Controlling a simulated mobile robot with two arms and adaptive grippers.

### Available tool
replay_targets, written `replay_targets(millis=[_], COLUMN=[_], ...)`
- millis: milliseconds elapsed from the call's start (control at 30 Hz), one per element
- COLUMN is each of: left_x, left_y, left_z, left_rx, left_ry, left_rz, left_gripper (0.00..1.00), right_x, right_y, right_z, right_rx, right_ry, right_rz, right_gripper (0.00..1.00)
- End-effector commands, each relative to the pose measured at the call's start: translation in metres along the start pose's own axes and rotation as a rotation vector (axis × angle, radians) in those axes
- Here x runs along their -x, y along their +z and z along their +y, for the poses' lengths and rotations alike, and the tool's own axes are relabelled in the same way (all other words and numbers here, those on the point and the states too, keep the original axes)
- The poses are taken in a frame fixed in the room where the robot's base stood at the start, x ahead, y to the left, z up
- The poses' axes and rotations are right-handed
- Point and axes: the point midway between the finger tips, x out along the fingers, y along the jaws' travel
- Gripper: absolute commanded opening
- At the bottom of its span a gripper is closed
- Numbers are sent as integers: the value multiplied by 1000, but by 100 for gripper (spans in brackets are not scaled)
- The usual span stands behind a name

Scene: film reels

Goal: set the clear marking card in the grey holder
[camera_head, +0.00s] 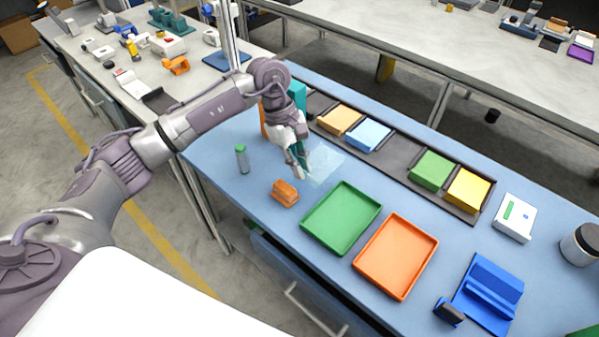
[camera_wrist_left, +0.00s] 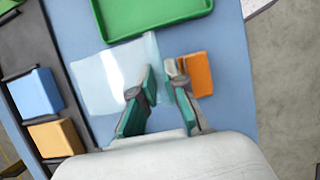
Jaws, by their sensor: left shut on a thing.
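The clear marking card (camera_head: 325,163) is a see-through pale sheet just over the blue bench top, right of my left gripper (camera_head: 301,172). In the left wrist view the card (camera_wrist_left: 105,80) reaches from the left to the fingers of my left gripper (camera_wrist_left: 160,76), which is shut on its edge. I cannot tell whether the card touches the bench. A long dark grey tray (camera_head: 398,168) along the back of the bench holds orange, light blue, green and yellow boxes; I cannot tell if it is the grey holder. My right gripper is out of view.
An orange block (camera_head: 285,192) lies close to the gripper, and a green-capped bottle (camera_head: 242,159) stands left of it. A green tray (camera_head: 340,217) and an orange tray (camera_head: 396,256) lie to the right. A blue stand (camera_head: 488,293) and white box (camera_head: 514,217) are farther right.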

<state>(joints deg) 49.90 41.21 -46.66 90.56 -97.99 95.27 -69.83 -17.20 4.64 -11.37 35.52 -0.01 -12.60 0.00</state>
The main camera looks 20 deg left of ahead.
Motion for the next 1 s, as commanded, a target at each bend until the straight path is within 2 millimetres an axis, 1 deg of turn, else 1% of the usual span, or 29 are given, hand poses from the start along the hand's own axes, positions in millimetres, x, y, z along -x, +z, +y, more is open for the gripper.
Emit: replay_targets(millis=[33, 167, 433, 667, 833, 867, 900, 1000], left_x=[0, -5, -36, -39, -43, -41, -41, -41], left_y=[-4, -10, -22, -24, -26, -25, -25, -25], left_z=[2, 3, 2, 3, 3, 3, 2, 2], left_rx=[0, -1, 0, -2, -2, -2, -2, -2], left_ry=[0, -1, -1, 0, 0, 0, 0, 0], left_rz=[-1, 0, -1, 1, 1, 1, 1, 1], left_gripper=[0, 0, 0, 0, 0, 16, 22, 22], right_x=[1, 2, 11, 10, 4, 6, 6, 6], right_y=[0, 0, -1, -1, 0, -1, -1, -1], right_z=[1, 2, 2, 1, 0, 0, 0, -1], right_rx=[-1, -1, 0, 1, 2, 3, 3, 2], right_ry=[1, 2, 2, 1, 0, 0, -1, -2], right_rz=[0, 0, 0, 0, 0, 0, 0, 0], right_gripper=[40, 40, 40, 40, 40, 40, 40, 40])
